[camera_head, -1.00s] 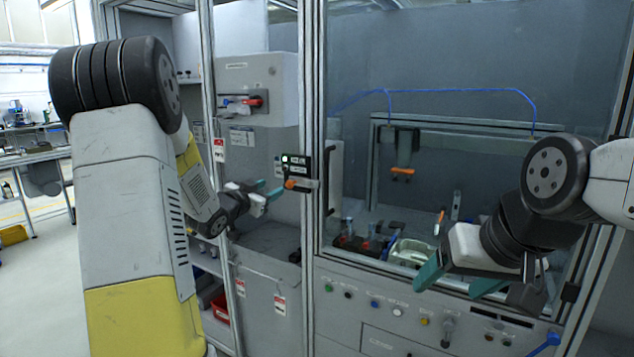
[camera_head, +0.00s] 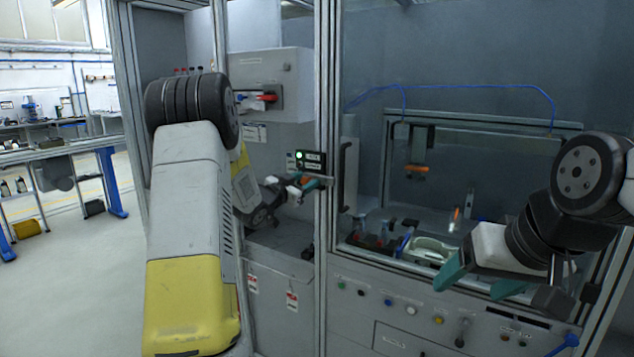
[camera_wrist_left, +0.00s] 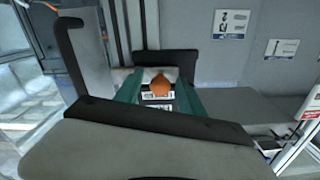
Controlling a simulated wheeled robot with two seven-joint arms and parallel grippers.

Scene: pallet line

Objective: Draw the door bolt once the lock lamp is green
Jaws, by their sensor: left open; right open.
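The lock lamp (camera_head: 299,155) glows green on a small black lock box (camera_head: 314,162) at the door post. Just below it is the door bolt with an orange knob (camera_head: 306,179); the knob also shows in the left wrist view (camera_wrist_left: 160,86). My left gripper (camera_head: 304,185) is open at the bolt. In the left wrist view its teal fingers (camera_wrist_left: 160,95) stand on either side of the orange knob; I cannot tell whether they touch it. My right gripper (camera_head: 478,281) is open and empty, in front of the cell at the lower right.
The glass door has a black vertical handle (camera_head: 345,176) just right of the bolt. A grey switch box with a red handle (camera_head: 268,97) is above left. A button panel (camera_head: 410,310) runs below the window. A workbench (camera_head: 60,150) stands far left, with open floor before it.

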